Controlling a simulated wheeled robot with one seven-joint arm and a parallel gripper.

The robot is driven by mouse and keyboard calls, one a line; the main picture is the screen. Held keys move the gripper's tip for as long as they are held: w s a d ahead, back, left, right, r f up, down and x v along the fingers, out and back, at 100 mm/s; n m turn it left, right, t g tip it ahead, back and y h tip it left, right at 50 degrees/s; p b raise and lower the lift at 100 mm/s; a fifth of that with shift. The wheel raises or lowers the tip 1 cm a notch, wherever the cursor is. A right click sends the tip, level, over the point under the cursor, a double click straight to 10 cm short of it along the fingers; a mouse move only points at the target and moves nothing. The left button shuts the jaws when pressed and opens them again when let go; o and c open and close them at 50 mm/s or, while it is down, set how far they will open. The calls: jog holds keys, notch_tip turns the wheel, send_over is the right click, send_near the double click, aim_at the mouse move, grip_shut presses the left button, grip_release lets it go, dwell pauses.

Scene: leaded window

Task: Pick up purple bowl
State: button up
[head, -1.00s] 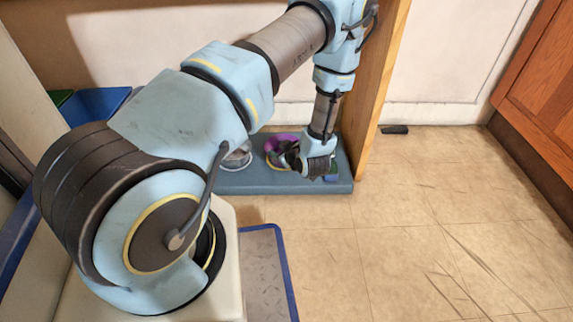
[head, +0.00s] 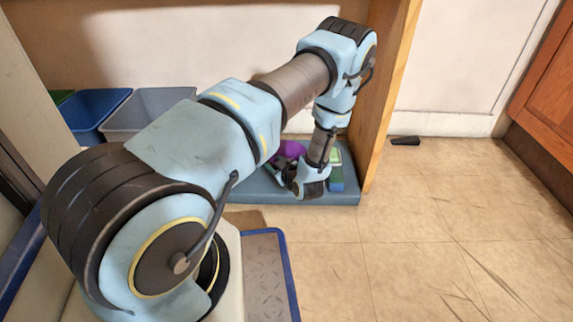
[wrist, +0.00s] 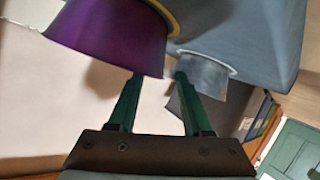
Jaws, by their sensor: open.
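The purple bowl (head: 291,150) stands on the blue-grey platform (head: 262,190), partly hidden behind my arm in the head view. In the wrist view the purple bowl (wrist: 115,38) is large at the upper left, with a yellow band at one end. My gripper (wrist: 158,76) is open, with two dark green fingers. The left fingertip overlaps the bowl's edge in the picture; I cannot tell whether it touches. In the head view my gripper (head: 283,176) is low beside the bowl, its fingers mostly hidden.
A grey round container (wrist: 205,72) lies close to the right fingertip in the wrist view. A green-and-blue item (head: 336,170) is right of my wrist on the platform. A wooden panel (head: 388,100) rises at the right. Blue (head: 90,112) and grey (head: 145,110) bins stand left.

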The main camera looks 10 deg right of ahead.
jog(key=b+x, duration=0.2)
jog(key=x, duration=0.2)
jog(key=shift+d, duration=0.1)
grip_shut()
dwell(1.3)
